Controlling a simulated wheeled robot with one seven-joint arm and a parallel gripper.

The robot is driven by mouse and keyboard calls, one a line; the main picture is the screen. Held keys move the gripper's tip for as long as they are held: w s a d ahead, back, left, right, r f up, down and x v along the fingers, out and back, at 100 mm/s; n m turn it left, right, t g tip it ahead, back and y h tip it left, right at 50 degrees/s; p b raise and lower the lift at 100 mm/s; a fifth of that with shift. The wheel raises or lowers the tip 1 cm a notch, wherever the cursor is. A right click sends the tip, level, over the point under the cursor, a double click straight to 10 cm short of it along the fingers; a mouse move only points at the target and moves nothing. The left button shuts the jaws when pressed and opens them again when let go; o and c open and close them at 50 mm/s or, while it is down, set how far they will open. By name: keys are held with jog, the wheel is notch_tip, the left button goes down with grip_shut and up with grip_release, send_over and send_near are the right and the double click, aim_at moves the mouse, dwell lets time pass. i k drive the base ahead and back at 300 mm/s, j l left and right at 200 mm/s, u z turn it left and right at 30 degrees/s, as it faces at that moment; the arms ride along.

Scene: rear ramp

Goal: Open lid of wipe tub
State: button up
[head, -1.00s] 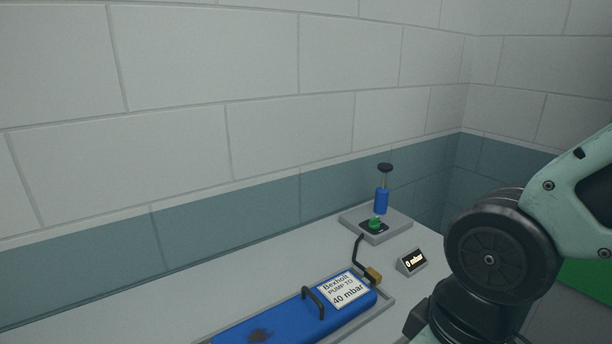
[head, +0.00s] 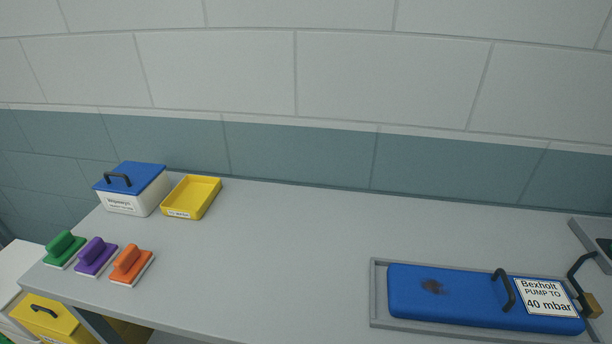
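The wipe tub (head: 130,199) is a white box with a label on its front, at the back left of the grey bench. Its blue lid (head: 136,175) is on and looks closed, with a dark bar handle (head: 117,179) on top. My gripper is not in the head view now, so its opening and its place relative to the tub do not show.
A yellow tray (head: 192,197) stands right of the tub. Green (head: 64,248), purple (head: 96,256) and orange (head: 131,264) handled blocks sit in front. The bench (head: 290,240) middle is clear. A yellow box (head: 50,318) is below left.

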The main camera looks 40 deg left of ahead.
aim_at(128, 171)
jog(key=u, duration=2.45)
jog(key=i+l+u, duration=0.1)
jog(key=i+u, duration=0.25)
jog(key=i+l+u, duration=0.15)
jog(key=u, duration=0.2)
jog(key=i+l+u, duration=0.35)
jog(key=k+j, duration=0.1)
